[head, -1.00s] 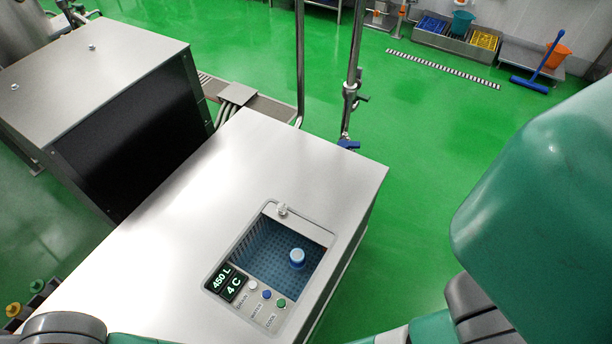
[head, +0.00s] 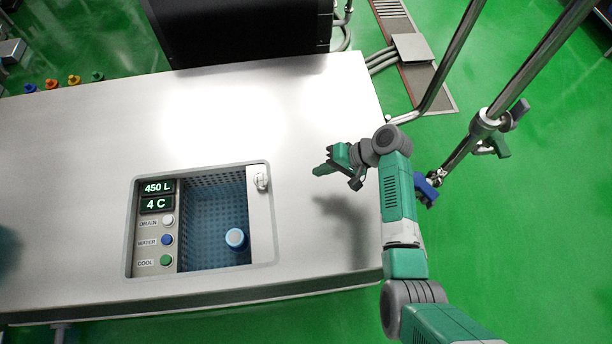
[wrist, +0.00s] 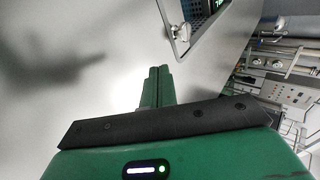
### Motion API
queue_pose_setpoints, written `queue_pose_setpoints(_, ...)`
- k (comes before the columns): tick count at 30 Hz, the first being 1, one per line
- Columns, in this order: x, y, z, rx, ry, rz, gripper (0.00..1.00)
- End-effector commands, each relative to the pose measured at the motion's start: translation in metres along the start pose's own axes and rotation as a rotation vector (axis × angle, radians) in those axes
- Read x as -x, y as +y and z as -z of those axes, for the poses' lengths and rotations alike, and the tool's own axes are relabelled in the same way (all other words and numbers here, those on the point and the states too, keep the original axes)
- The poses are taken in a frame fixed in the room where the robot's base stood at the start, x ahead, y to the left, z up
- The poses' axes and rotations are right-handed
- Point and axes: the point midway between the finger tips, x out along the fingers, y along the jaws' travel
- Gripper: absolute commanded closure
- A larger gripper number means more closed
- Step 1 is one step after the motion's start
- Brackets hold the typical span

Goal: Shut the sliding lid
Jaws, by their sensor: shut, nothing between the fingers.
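The sliding lid (head: 261,225) is a pale strip at the right end of the well in the steel top. It is open, and the basin to its left is uncovered. A small metallic knob (head: 262,181) stands at the lid's far end; it also shows in the wrist view (wrist: 181,32). My gripper (head: 318,170) is shut and empty, above the steel top a little to the right of the knob, not touching it. In the wrist view the closed fingers (wrist: 160,72) point toward the knob's side of the panel.
The blue perforated basin (head: 210,215) holds a blue-and-white capped thing (head: 236,238). A panel with a display (head: 157,196) and several buttons lies left of it. The steel top (head: 70,200) is otherwise clear. A metal pole (head: 465,150) with clamps stands at the right.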

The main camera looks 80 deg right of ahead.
Motion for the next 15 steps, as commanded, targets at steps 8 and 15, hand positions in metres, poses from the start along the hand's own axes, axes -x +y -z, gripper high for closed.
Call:
queue_pose_setpoints(8,-0.026,0.001,0.000,0.002,0.000,-0.001,1.00)
queue_pose_setpoints(15,-0.080,0.001,0.000,0.005,0.000,-0.001,1.00)
